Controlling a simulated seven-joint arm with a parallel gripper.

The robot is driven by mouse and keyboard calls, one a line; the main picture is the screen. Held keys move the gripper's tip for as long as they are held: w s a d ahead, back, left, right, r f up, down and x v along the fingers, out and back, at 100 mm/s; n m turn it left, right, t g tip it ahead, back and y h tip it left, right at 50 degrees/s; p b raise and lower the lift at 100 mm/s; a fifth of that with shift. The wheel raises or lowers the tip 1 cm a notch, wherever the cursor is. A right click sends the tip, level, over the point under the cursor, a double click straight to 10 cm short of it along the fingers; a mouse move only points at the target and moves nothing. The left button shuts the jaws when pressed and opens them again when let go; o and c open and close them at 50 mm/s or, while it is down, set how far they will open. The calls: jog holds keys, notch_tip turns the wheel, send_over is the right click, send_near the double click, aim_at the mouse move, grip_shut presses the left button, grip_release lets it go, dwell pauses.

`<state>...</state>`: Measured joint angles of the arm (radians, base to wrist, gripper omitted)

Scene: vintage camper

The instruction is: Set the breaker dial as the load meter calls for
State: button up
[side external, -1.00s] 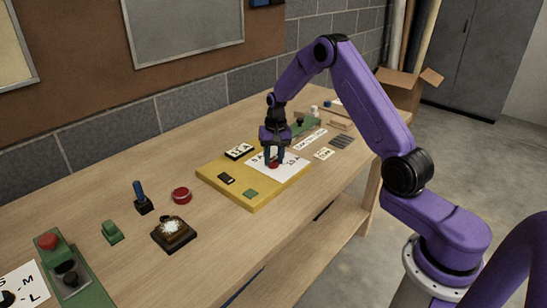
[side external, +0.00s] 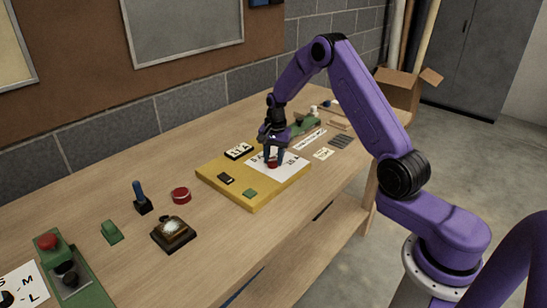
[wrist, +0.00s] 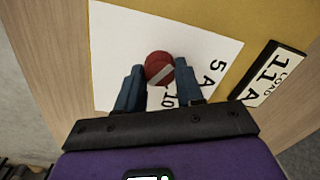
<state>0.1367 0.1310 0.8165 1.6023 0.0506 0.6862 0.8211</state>
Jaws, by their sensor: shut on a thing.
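The breaker dial (wrist: 157,65) is a round red knob with a grey bar across it, on a white card (wrist: 210,32) lettered "5 A" and "10". The bar slants from lower left to upper right in the wrist view; I cannot tell which mark it points at. My gripper (wrist: 160,78) is shut on the dial, one blue finger on each side. In the side view my gripper (side external: 274,155) points down over the red dial (side external: 273,164). The load meter (wrist: 268,74) is a black-framed white plate reading "LOAD 11 A"; it also shows in the side view (side external: 239,151).
The yellow board (side external: 222,186) also bears a small black block (side external: 226,178) and a green block (side external: 250,193). Bare bench lies in front.

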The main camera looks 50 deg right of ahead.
aim_at(276, 160)
jog(key=o, duration=1)
jog(key=shift+o, duration=0.2)
notch_tip(276, 160, up, 18)
jog(key=shift+s+d+f, duration=0.2)
jog(key=shift+s+f, duration=0.05)
jog(key=shift+s, duration=0.1)
